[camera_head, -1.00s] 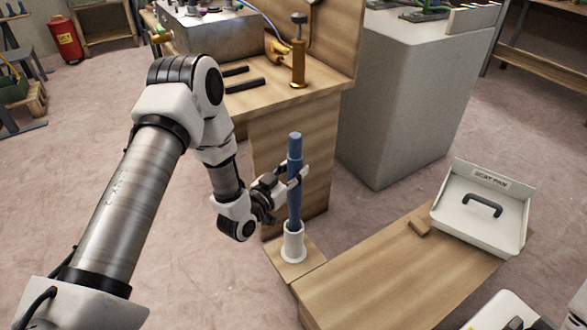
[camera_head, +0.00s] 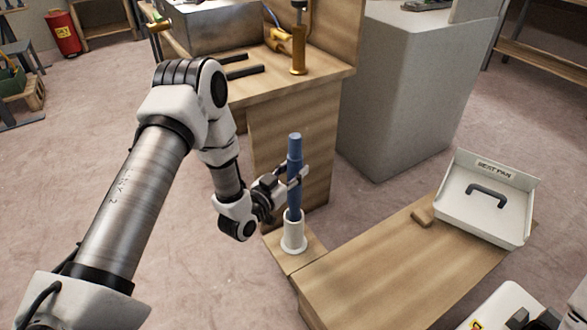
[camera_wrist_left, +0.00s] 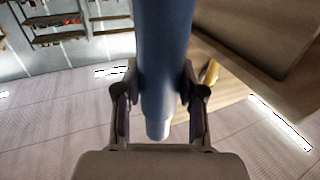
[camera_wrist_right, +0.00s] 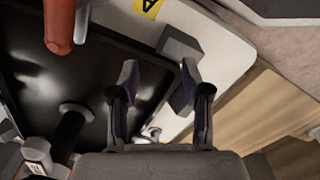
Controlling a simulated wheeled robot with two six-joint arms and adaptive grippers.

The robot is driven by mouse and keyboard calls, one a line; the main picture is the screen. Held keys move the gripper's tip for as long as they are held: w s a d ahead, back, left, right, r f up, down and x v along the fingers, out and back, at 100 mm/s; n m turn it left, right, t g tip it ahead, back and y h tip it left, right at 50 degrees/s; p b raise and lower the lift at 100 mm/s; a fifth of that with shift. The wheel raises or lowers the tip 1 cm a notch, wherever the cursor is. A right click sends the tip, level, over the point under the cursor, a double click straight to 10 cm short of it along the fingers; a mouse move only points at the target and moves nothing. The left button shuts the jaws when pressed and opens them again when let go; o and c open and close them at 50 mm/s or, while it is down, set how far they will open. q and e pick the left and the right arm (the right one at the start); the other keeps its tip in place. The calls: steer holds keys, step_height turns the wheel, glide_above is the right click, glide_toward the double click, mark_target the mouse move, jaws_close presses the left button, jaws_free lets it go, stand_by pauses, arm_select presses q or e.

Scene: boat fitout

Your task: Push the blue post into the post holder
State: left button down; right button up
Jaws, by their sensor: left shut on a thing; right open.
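The blue post (camera_head: 295,150) stands upright with its lower end inside the white post holder (camera_head: 294,238), a flanged tube on the wooden bench's left end. My left gripper (camera_head: 297,178) is shut on the blue post above the holder's rim. In the left wrist view the post (camera_wrist_left: 165,55) runs between the two fingers (camera_wrist_left: 160,88); the holder cannot be made out there. How deep the post sits is hidden inside the holder. My right gripper (camera_wrist_right: 157,85) is open, with nothing between its fingers, above a dark tray and a white panel.
A white seat pan tray (camera_head: 515,226) with a dark handle lies on the right of the low wooden bench (camera_head: 390,265), beside a small wooden block (camera_head: 422,216). A taller workbench (camera_head: 290,160) stands behind the post. The bench middle is clear.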

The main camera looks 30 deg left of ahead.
arm_select(q)
steer(key=shift+f+b, duration=1.05)
steer(key=shift+f, duration=0.5)
arm_select(e)
steer(key=shift+f, duration=1.15)
arm_select(q)
steer(key=c, duration=0.6)
jaws_free()
steer(key=shift+f, duration=0.1)
steer(key=shift+s, duration=0.1)
steer(key=s, duration=0.4)
steer(key=s+a, duration=0.1)
steer(key=s, duration=0.6)
steer(key=shift+s+a, duration=0.3)
steer(key=shift+s, duration=0.1)
